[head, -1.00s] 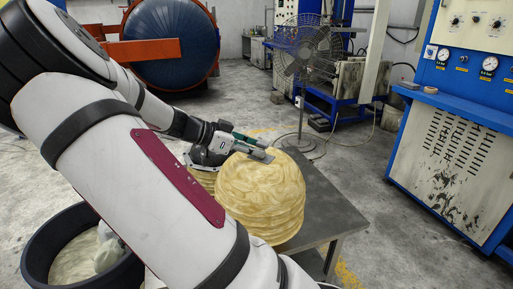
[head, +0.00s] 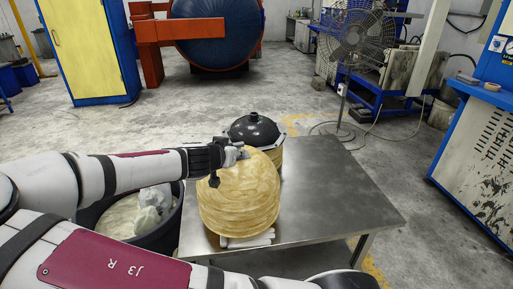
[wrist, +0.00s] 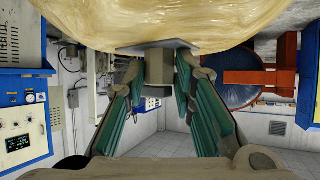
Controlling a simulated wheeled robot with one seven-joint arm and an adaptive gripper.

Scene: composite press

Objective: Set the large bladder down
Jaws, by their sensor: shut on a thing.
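The large bladder (head: 239,197) is a yellowish, ribbed, rounded body at the near left part of the metal table (head: 335,200). My gripper (head: 236,155) is at its upper side. In the wrist view, the fingers (wrist: 160,76) are shut on the grey fitting (wrist: 158,60) of the bladder, whose yellow surface (wrist: 160,22) fills the top of the picture. The bladder's lower edge is near white pieces (head: 247,240) on the table; I cannot tell whether it touches them.
A black-topped, yellowish-sided object (head: 254,131) stands on the table just behind the bladder. A dark round tub (head: 97,215) with pale contents is left of the table. The table's right part is bare. A fan (head: 358,40) stands behind.

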